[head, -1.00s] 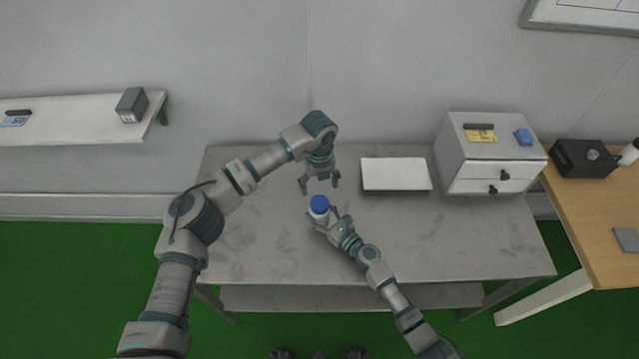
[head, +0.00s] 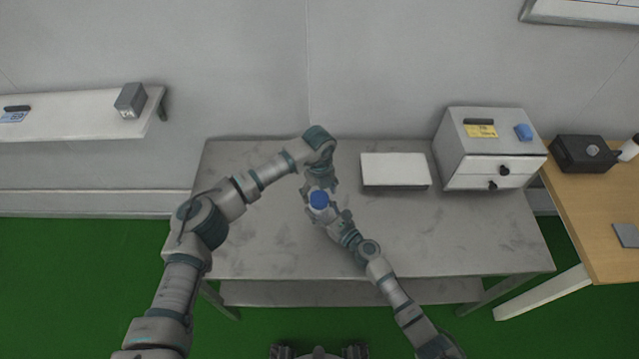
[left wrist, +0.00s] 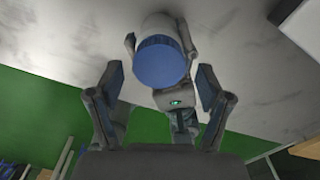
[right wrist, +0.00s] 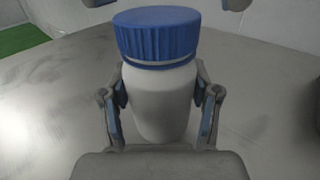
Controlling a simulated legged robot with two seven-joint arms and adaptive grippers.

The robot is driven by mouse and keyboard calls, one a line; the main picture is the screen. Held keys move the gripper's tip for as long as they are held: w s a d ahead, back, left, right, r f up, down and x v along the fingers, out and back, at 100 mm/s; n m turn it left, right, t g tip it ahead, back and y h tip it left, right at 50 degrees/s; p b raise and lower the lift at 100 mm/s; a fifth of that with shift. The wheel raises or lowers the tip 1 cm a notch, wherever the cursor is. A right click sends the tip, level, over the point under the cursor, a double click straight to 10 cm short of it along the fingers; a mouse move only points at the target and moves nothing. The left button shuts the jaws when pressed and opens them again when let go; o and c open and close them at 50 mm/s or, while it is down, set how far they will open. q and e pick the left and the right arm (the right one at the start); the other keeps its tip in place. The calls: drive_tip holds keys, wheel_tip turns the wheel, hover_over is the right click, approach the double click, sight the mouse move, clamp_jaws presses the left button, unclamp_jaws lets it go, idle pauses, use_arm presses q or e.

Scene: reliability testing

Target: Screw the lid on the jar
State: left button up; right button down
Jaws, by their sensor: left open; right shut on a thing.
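A white jar (right wrist: 160,100) with a blue ribbed lid (right wrist: 157,36) on its top stands upright in the right wrist view. A thin pale gap shows below the lid's edge. My right gripper (right wrist: 162,108) is shut on the jar's body. The lid also shows in the head view (head: 319,199) and the left wrist view (left wrist: 161,62). My left gripper (left wrist: 157,88) is open, its fingers either side of the lid in that view and apart from it. Its fingertips show at the top edge of the right wrist view. In the head view the grippers partly hide the jar.
The grey table (head: 460,230) is mostly clear. A white flat box (head: 395,170) lies right of the grippers, and a white drawer cabinet (head: 490,150) stands at the table's back right. A wooden table (head: 600,220) adjoins on the right.

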use_arm(q)
drive_tip(key=shift+f, duration=0.9)
drive_tip(key=c, duration=1.2)
drive_tip(key=m, duration=0.3)
drive_tip(key=shift+m, duration=0.3)
drive_tip(key=m, duration=1.4)
drive_tip(key=shift+w, duration=0.1)
use_arm(e)
drive_tip(key=shift+a, duration=0.1)
use_arm(q)
drive_tip(key=o, duration=1.3)
